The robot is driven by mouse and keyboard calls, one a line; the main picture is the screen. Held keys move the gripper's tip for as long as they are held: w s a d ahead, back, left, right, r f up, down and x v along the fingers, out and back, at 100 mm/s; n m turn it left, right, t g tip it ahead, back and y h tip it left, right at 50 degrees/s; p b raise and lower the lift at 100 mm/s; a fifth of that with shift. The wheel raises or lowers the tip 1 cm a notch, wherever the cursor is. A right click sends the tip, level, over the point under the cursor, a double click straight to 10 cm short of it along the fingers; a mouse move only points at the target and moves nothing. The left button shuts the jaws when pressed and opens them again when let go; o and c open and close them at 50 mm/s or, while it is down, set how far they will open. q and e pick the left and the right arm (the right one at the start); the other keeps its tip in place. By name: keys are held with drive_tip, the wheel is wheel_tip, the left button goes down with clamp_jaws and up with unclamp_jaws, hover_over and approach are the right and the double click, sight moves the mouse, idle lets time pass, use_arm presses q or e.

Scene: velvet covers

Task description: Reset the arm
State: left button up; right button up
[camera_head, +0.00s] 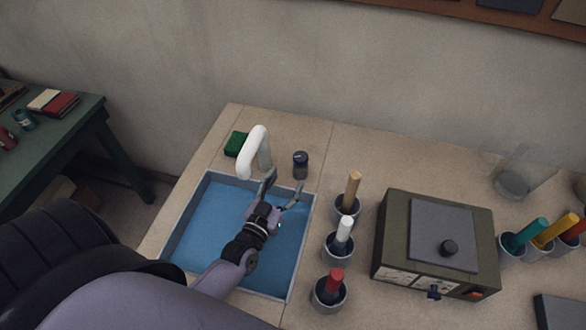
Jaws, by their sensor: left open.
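My left arm comes in from the lower left and reaches over the blue sink basin (200,228). My left gripper (282,186) is open, with its fingers apart near the basin's back right corner. I see nothing held between the fingers. The white curved faucet (252,147) rises just behind the gripper, close to its left finger; I cannot tell whether they touch. My right gripper is not in view.
A green sponge (235,144) and a dark jar (300,164) stand behind the basin. Several cups with coloured sticks, such as the red one (334,282), stand right of it. A dark green box (437,245) is further right. A green table (62,150) is at left.

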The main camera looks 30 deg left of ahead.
use_arm(q)
drive_tip(key=shift+s+d, duration=0.1)
drive_tip(key=shift+s, duration=0.95)
